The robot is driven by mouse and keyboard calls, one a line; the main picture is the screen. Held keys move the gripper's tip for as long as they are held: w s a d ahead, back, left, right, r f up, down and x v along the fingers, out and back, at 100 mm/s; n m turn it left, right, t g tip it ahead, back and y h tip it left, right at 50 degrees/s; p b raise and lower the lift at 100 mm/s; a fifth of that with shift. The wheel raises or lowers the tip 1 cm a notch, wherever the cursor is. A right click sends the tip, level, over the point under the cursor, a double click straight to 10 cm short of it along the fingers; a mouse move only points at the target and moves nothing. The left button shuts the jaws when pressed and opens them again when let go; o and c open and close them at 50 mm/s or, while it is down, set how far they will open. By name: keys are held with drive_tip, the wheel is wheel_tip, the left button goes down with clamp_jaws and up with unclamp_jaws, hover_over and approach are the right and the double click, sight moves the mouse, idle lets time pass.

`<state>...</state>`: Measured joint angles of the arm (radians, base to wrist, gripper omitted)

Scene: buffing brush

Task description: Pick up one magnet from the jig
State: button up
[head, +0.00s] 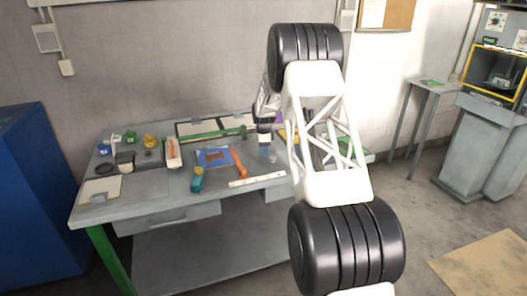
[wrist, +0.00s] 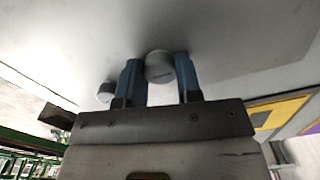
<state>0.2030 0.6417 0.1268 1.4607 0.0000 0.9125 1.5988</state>
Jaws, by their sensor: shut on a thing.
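In the wrist view, my gripper (wrist: 160,82) has two blue fingers, one on each side of a short grey round piece, which I take for a magnet (wrist: 159,67). The fingers are closed on its sides. A second, similar grey round piece (wrist: 105,91) stands to the left, outside the fingers. In the head view, my gripper (head: 264,140) is low over the grey workbench (head: 150,205), right of its middle; the held piece is too small to make out there. I cannot clearly pick out the jig in either view.
A blue mat (head: 212,156) and an orange-handled tool (head: 238,162) lie left of my gripper. A white strip (head: 256,179) lies near the front edge. Several small coloured items fill the bench's left. My arm hides part of the bench's right.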

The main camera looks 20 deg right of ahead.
drive_tip(key=shift+r, duration=0.1)
drive_tip(key=shift+r, duration=0.85)
drive_tip(key=shift+s+r, duration=0.15)
drive_tip(key=shift+r, duration=0.75)
drive_tip(key=s+a, duration=0.1)
drive_tip(key=s, duration=0.4)
drive_tip(key=s+a+r, duration=0.1)
drive_tip(key=s, duration=0.4)
drive_tip(key=s+a, duration=0.1)
drive_tip(key=s, duration=0.4)
drive_tip(key=shift+s+a+r, duration=0.1)
drive_tip(key=shift+s+r, duration=0.05)
